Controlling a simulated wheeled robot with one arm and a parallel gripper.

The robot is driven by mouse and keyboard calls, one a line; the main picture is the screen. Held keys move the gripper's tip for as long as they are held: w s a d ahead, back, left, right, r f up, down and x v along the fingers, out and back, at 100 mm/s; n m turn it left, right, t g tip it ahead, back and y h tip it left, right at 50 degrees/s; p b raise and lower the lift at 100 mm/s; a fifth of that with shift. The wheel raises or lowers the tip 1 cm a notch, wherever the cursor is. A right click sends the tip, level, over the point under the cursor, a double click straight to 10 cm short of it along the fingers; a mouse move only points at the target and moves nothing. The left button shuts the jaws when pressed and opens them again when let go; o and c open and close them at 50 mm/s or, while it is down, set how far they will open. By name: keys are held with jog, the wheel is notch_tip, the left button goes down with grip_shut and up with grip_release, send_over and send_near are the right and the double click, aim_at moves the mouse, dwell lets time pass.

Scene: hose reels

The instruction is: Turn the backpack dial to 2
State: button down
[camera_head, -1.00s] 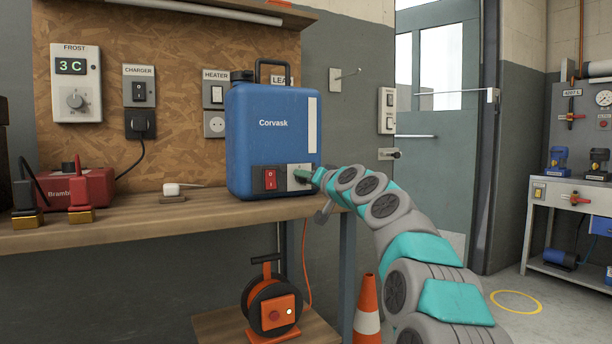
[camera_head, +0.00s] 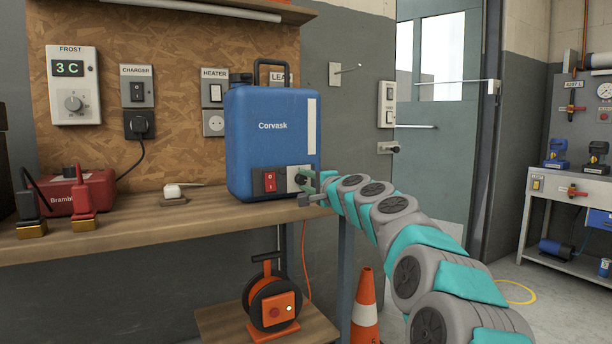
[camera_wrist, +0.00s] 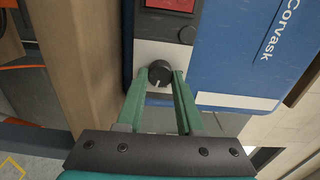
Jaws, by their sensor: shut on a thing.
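The blue Corvask backpack (camera_head: 265,150) stands upright on the wooden workbench, with a red rocker switch (camera_head: 270,181) low on its front. Right of the switch is a pale plate (camera_head: 292,176) carrying a small black dial. In the wrist view the dial (camera_wrist: 160,73) sits between the tips of the two green fingers, with a pale mark near its lower edge. My gripper (camera_wrist: 162,78) is shut on the dial. In the head view my gripper (camera_head: 308,182) reaches the backpack's lower right front corner. The dial's numbers cannot be read.
The workbench (camera_head: 150,218) holds a red Bramble box (camera_head: 88,188) and a small white plug (camera_head: 175,192) to the left. Below stand an orange cable reel (camera_head: 275,305) and a traffic cone (camera_head: 366,310). A wall thermostat (camera_head: 76,85) reads 3 C.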

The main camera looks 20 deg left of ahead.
jog(key=m+p, duration=0.2)
jog(key=m, duration=0.2)
jog(key=shift+m, duration=0.3)
jog(key=shift+f+m+p, duration=0.15)
jog(key=shift+m+p, duration=0.8)
jog(key=shift+m, duration=0.45)
jog(key=c, duration=0.5)
grip_release()
jog(key=shift+c, duration=0.2)
jog(key=shift+s+d, duration=0.1)
jog(key=b+v, duration=0.2)
jog(key=v, duration=0.5)
jog(key=shift+s+d, duration=0.2)
